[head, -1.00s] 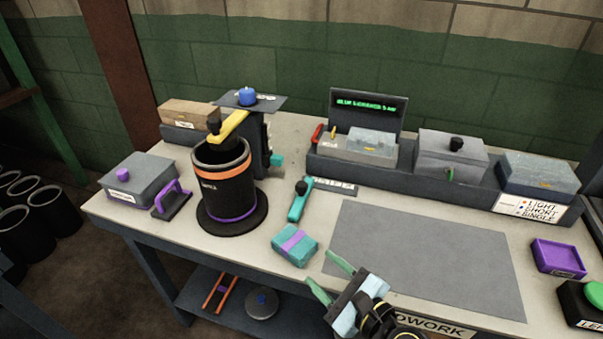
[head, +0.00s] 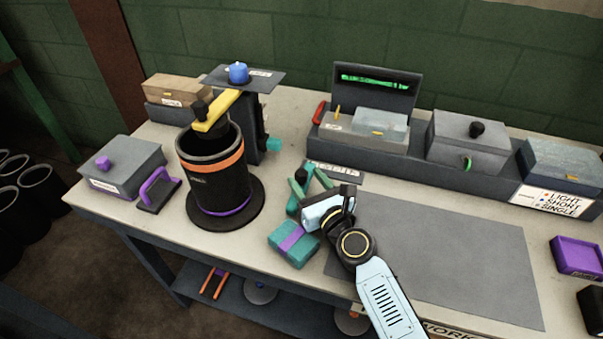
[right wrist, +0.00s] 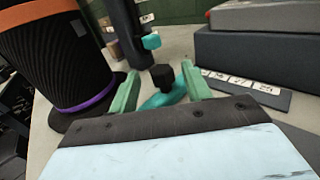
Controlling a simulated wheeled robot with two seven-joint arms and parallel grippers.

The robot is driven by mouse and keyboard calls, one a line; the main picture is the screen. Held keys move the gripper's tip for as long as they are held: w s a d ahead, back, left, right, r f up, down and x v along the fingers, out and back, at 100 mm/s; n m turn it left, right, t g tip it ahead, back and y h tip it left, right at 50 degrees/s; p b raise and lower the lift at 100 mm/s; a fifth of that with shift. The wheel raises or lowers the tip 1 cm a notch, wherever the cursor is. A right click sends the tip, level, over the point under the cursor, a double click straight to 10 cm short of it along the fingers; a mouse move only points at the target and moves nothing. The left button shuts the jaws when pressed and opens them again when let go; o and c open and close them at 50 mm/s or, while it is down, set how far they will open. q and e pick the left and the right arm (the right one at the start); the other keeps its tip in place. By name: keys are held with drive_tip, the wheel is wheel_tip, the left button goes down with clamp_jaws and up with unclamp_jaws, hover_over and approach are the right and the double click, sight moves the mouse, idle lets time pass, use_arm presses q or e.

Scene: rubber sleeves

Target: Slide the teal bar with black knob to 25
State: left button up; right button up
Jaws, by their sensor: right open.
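The teal bar (head: 293,206) with its black knob (head: 301,176) lies on the bench to the right of the black cylinder, partly hidden by my right gripper. In the right wrist view the black knob (right wrist: 162,76) and teal bar (right wrist: 165,97) show between the two fingertips (right wrist: 160,78). I cannot tell if they touch. My left gripper is not in view.
A black ribbed cylinder (head: 215,185) with an orange band stands on a round base to the left. A teal block with a purple band (head: 280,244) lies just in front of the bar. Grey boxes (head: 470,145) line the back right. A grey mat (head: 440,260) is bare.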

sight(305, 177)
drive_tip(key=shift+x, duration=1.25)
drive_tip(key=shift+w+a, duration=0.15)
drive_tip(key=shift+w, duration=0.15)
drive_tip(key=shift+w+b, duration=0.1)
drive_tip(key=shift+b, duration=0.2)
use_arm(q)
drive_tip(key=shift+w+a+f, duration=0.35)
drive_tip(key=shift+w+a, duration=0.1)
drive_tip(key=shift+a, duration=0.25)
use_arm(e)
clamp_jaws()
